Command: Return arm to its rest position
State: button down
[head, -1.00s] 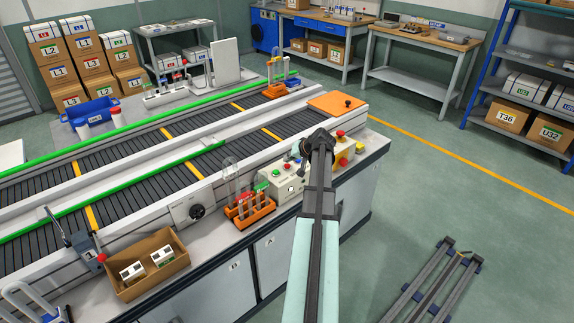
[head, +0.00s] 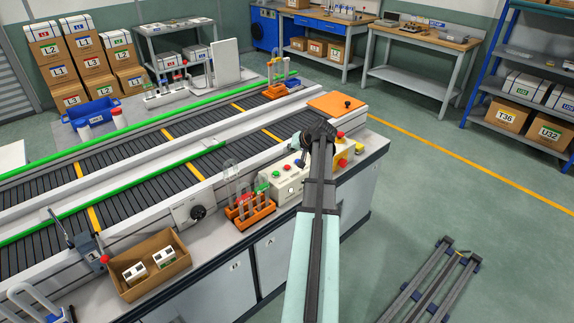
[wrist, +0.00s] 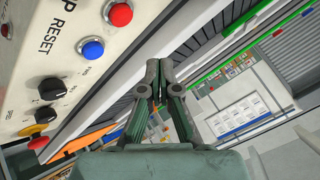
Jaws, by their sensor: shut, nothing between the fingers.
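My arm reaches up from the bottom of the head view over the right end of the bench. My gripper shows in the wrist view (wrist: 157,92) with its two fingertips together and nothing between them. In the head view the gripper end is mostly hidden behind my dark wrist. The control box (head: 286,186) with coloured buttons is just left of my wrist in the head view. In the wrist view its panel (wrist: 50,60) fills the upper left, with red and blue buttons and black knobs, apart from the fingers.
An orange rack (head: 250,211) with glass tubes stands left of the control box. An open carton (head: 150,284) holds small boxes at the bench's front. The conveyor (head: 130,178) runs behind. Open floor (head: 440,200) lies to the right.

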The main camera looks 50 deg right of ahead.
jog(key=shift+r, duration=0.9)
